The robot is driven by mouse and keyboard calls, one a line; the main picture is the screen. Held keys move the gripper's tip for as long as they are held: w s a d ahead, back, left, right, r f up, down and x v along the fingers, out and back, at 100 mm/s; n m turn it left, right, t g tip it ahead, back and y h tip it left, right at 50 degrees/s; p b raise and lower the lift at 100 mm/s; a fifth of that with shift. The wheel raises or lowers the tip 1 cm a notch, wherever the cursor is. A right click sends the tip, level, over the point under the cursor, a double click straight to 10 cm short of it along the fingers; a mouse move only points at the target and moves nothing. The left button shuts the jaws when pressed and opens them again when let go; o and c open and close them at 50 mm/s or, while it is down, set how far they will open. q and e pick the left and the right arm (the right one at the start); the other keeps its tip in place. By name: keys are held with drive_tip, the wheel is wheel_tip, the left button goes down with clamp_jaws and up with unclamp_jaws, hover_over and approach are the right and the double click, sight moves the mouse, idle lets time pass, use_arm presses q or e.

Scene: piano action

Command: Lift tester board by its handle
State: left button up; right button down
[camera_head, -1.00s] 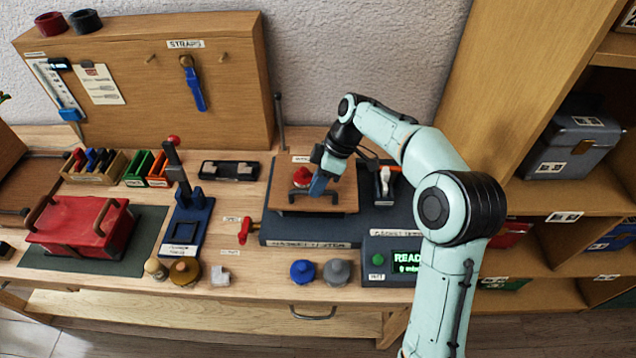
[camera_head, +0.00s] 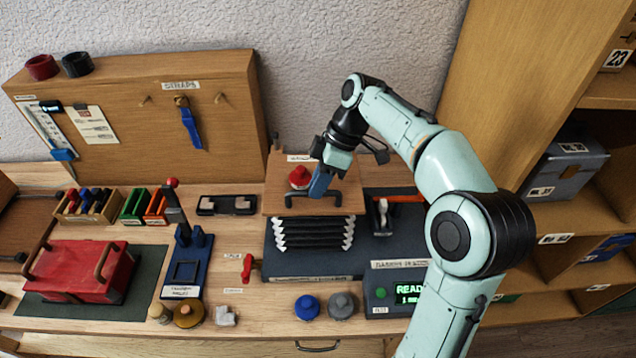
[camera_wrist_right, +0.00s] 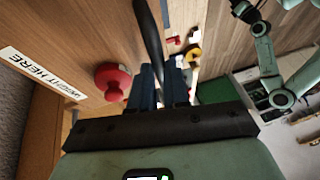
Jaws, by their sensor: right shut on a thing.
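The tester board (camera_head: 276,204) is a wooden plate raised above the dark tester base (camera_head: 300,264). Black bellows with pale edges (camera_head: 313,234) stand stretched between board and base. A dark bar handle (camera_head: 293,196) sits on the board, and it also shows in the right wrist view (camera_wrist_right: 148,35). My right gripper (camera_head: 318,188) has its blue fingers shut on the handle. The fingers hide part of it. A red knob (camera_head: 299,178) is on the board beside the gripper. My left gripper cannot be made out in the head view.
The tester box with a lit green display (camera_head: 408,293) stands right of the base. A red lever (camera_head: 248,267) and blue and grey knobs (camera_head: 306,306) are near the front. A red case (camera_head: 78,272) is at the left. A shelf unit (camera_head: 560,212) stands at the right.

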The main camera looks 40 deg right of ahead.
drive_tip(key=c, duration=1.1)
unclamp_jaws()
use_arm(q)
drive_tip(key=shift+t, duration=0.3)
drive_tip(key=w+r+p, duration=0.2)
drive_tip(key=w+r, duration=0.1)
drive_tip(key=w, duration=0.1)
drive_tip(key=shift+r+p, duration=0.25)
drive_tip(key=shift+p, duration=0.05)
use_arm(e)
drive_tip(key=v, duration=1.3)
drive_tip(key=shift+d, duration=0.15)
drive_tip(key=shift+r, duration=0.15)
